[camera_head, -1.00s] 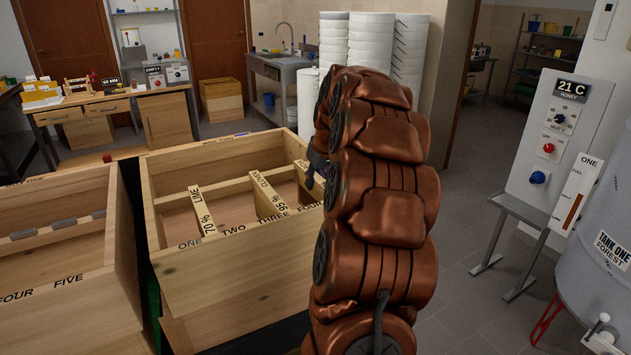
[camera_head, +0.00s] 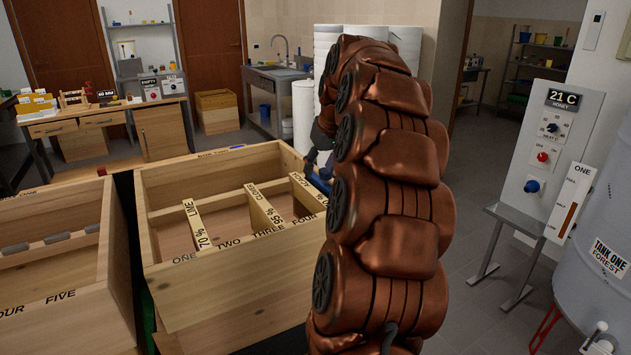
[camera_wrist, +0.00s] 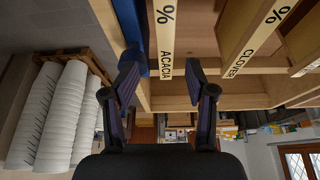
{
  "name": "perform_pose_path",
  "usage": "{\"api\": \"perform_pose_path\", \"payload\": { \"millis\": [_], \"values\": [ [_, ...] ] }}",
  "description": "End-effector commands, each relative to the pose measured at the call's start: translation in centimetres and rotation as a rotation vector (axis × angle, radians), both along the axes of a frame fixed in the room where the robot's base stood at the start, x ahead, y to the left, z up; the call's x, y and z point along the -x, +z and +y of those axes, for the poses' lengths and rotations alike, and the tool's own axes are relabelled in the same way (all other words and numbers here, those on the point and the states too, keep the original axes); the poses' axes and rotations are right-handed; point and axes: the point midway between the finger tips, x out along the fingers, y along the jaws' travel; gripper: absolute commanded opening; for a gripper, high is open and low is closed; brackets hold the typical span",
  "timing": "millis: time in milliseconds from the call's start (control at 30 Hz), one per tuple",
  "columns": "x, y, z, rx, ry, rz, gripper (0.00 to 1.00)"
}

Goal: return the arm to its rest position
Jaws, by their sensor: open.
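My copper-coloured arm (camera_head: 385,200) rises through the middle of the head view, with its far end bent over towards the wooden box (camera_head: 215,290). My gripper shows only in part at the arm's left side in the head view, by the box's right wall. In the wrist view my gripper (camera_wrist: 161,68) has its two dark fingers spread, with nothing between them. The box's ACACIA divider (camera_wrist: 165,45) and CLOVER divider (camera_wrist: 248,45) lie beyond the fingers. A blue strip (camera_wrist: 131,22) shows near the left finger; in the head view, blue shows beside the box's right end.
A second wooden box (camera_head: 60,290) stands to the left. White tub stacks (camera_head: 407,50) stand behind my arm. A control panel (camera_head: 548,150) on a stand and TANK ONE (camera_head: 600,215) are at the right. Open floor (camera_head: 465,290) lies between my arm and the stand.

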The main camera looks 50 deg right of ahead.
Motion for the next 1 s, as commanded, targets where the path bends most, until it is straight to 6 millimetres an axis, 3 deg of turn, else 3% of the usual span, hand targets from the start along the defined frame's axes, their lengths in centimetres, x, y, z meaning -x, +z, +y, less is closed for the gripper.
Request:
{"api": "perform_pose_path", "payload": {
  "millis": [233,533,633,767,1000],
  "values": [
    [0.7,2.0,0.7,-0.007,0.005,0.004,0.55],
    [0.9,2.2,0.8,-0.010,0.005,0.007,0.55],
    [0.7,2.1,1.7,-0.016,0.016,0.011,0.55],
    [-0.1,1.7,5.6,-0.035,0.061,0.033,0.55],
    [0.2,-0.7,17.6,-0.093,0.180,0.128,0.55]
  ]
}}
